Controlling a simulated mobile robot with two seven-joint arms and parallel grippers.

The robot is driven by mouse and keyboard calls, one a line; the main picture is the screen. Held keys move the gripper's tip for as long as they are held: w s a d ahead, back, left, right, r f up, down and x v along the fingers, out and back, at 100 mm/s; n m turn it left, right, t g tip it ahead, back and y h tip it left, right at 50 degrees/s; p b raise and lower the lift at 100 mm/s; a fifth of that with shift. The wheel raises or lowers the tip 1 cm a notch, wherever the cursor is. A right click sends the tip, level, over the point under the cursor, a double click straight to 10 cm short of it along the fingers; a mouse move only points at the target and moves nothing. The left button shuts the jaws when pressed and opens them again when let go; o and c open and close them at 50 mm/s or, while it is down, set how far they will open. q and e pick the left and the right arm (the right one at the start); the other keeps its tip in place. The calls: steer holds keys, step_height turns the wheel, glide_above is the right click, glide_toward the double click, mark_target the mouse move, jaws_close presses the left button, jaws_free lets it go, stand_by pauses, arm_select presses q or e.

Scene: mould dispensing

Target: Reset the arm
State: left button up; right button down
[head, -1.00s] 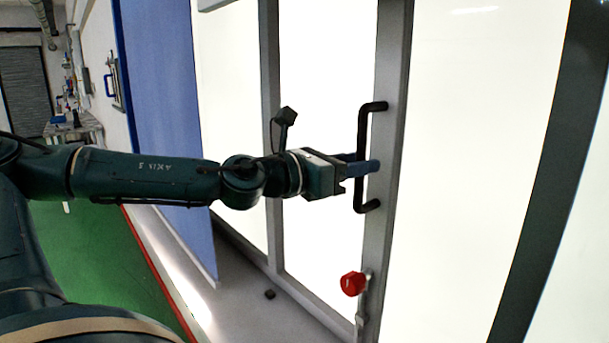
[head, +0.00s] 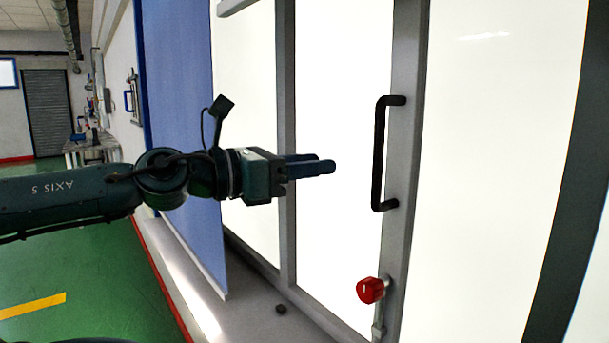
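My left arm comes in from the left of the head view. Its gripper (head: 326,165) points right, with two blue fingers seen nearly side-on. A clear gap lies between the fingertips and the black door handle (head: 379,155), so the gripper does not touch it. The fingers overlap in this view, and I cannot tell how far apart they are. Nothing shows held between them. My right gripper is not in view.
The handle sits on a grey door frame (head: 405,200) with bright white panels. A red knob (head: 370,290) is below it. A blue panel (head: 180,100) stands behind my arm. Green floor (head: 90,270) is open at the lower left. A workbench (head: 92,142) stands far back.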

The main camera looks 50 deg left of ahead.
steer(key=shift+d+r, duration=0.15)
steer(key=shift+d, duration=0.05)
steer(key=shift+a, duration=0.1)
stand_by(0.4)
